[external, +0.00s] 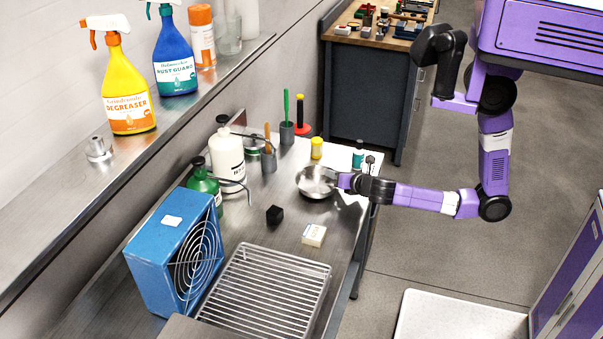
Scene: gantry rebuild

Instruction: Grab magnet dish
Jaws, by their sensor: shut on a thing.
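The magnet dish, a round shiny metal bowl (316,181), is at the right edge of the steel bench (285,214). My gripper (345,182) reaches in from the right and is shut on the dish's right rim. The fingertips are small here and partly hidden by the wrist. I cannot tell whether the dish rests on the bench or is slightly raised.
A wire rack (268,290) and blue fan (175,250) fill the near bench.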

